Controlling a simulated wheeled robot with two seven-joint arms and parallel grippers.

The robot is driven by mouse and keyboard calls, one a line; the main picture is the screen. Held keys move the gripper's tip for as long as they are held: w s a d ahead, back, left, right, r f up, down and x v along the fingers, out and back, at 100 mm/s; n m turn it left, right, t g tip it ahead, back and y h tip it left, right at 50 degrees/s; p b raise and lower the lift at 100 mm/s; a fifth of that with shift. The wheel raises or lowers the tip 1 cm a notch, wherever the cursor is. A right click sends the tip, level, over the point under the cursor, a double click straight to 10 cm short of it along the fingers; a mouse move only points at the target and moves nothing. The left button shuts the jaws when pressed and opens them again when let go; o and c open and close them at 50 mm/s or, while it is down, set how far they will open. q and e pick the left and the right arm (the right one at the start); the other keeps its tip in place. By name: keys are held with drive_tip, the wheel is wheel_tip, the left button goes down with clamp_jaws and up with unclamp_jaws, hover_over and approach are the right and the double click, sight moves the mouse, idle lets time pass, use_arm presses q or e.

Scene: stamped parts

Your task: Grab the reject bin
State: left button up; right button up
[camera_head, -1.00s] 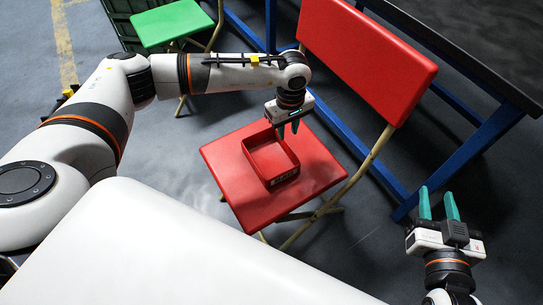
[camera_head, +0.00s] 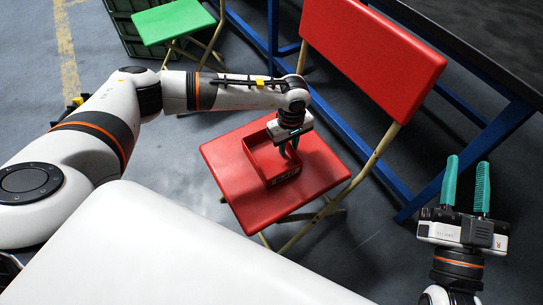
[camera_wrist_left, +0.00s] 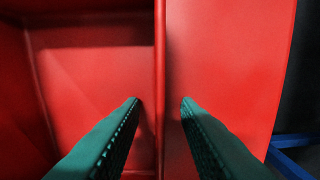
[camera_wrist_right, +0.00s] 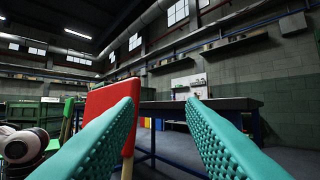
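The reject bin (camera_head: 257,158) is a red, open-topped box on the seat of a red folding chair (camera_head: 225,160). My left gripper (camera_head: 290,152) points down at the bin's right wall. In the left wrist view the left fingers (camera_wrist_left: 160,105) are open, one on each side of the bin's thin wall (camera_wrist_left: 160,60); a gap shows on both sides. The bin's inside (camera_wrist_left: 95,85) looks empty where visible. My right gripper (camera_head: 467,185) is open and empty, off to the right, its fingers pointing up and away from the bin.
A red chair backrest (camera_head: 375,55) rises behind the bin. A dark table (camera_head: 480,50) with blue legs stands behind the chair. A green chair (camera_head: 173,22) and a green crate (camera_head: 125,12) are at the back left. Grey floor lies open at left.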

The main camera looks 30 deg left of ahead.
use_arm(q)
clamp_jaws()
drive_tip(key=shift+r, duration=0.1)
